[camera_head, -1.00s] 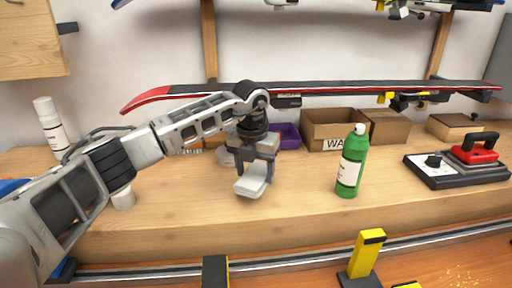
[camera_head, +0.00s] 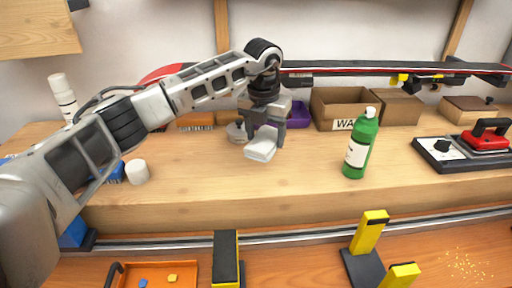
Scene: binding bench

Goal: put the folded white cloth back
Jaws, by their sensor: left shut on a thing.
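The folded white cloth (camera_head: 261,149) is a small white block between the fingers of my left gripper (camera_head: 265,138). My left gripper points down over the middle of the wooden bench (camera_head: 300,182) and is shut on the cloth. I cannot tell for certain whether the cloth touches the bench top. My right gripper is not in view.
A green bottle (camera_head: 361,145) stands to the right of the cloth. Behind are a purple bin (camera_head: 298,114) and cardboard boxes (camera_head: 336,108). A red iron (camera_head: 487,135) is at the right. A white cylinder (camera_head: 137,171) stands at the left.

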